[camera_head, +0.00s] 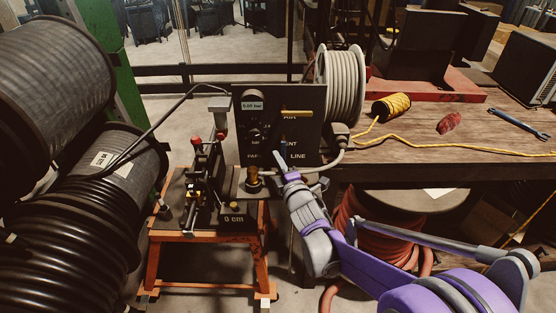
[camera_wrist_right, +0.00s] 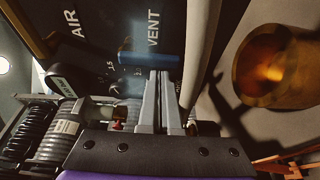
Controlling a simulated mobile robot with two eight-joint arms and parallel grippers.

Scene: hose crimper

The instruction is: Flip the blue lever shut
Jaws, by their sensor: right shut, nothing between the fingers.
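The blue lever (camera_wrist_right: 138,56) is on the black control panel, beside the VENT label in the right wrist view. It lies across the picture there, just ahead of my fingertips. In the head view it is small and partly hidden by my right gripper (camera_head: 281,160). The right gripper (camera_wrist_right: 162,76) is shut and empty, with its fingertips close to the lever. I cannot tell whether they touch it. The black panel (camera_head: 243,145) stands upright behind the crimper and carries AIR, VENT and LINE labels. My left gripper is not in view.
A yellow handle (camera_head: 296,113) sits higher on the panel. The crimper stands on an orange stand (camera_head: 155,264). Hose reels (camera_head: 45,70) fill the left; a wooden bench (camera_head: 400,165) is at right.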

